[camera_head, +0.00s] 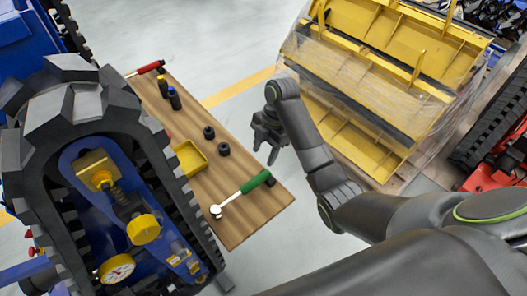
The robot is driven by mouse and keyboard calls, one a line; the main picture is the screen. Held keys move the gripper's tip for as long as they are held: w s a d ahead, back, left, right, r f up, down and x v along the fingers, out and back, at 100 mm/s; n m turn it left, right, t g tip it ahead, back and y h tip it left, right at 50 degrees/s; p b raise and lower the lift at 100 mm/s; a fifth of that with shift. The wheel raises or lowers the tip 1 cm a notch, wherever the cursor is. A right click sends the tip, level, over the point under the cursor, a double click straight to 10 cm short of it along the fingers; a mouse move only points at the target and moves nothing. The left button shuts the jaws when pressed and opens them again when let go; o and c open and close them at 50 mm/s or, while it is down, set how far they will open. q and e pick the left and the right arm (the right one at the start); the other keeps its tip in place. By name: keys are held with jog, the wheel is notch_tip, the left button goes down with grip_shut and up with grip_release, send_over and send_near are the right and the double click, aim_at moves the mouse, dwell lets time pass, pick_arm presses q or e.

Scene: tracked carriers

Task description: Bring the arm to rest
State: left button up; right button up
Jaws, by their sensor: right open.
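My right arm comes in from the lower right of the head view. Its gripper (267,140) is open, with its fingers pointing down near the right edge of the wooden table (252,205). I see nothing between the fingers. Black round parts lie on the table to its left, one (209,132) farther back and one (223,149) nearer; the gripper appears apart from them. A ratchet with a green handle (255,182) lies on the table below the gripper in the picture. My left gripper is not in view.
A tracked carrier (95,130) with a blue frame stands left, covering part of the table. A yellow tray (189,158), two small bottles (174,98) and a red-handled tool (150,67) lie on the table. Wrapped yellow metal parts (370,75) stand right. Grey floor (215,40) is open behind.

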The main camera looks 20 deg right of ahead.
dwell(0.4)
jog(key=s+d+f+m+t+h, duration=0.1)
jog(key=s+d+f+m, duration=0.3)
jog(key=s+m, duration=0.3)
jog(key=s+d+f+m+t+h, duration=0.1)
jog(key=s+d+f+m+t, duration=0.15)
jog(key=s+m, duration=0.45)
jog(key=s+d+r+m+h, duration=0.1)
jog(key=s+d+m, duration=0.15)
jog(key=s, duration=0.25)
jog(key=s+d+r+m+t+h, duration=0.1)
jog(key=s+r+m, duration=0.15)
jog(key=s, duration=0.35)
jog(key=s+d+r+m+h, duration=0.1)
jog(key=s+d+m, duration=0.1)
jog(key=s+m, duration=0.25)
notch_tip(320, 180, down, 29)
jog(key=s+d+g+b, duration=0.1)
jog(key=d+b, duration=0.1)
jog(key=b, duration=0.1)
jog(key=s+a+f+g+y+b, duration=0.1)
jog(key=s+f+b, duration=0.1)
jog(key=s+f, duration=1.2)
notch_tip(320, 180, down, 3)
jog(key=shift+s+a+f+n, duration=0.15)
jog(key=shift+s+a+n, duration=0.15)
jog(key=shift+s+n, duration=0.15)
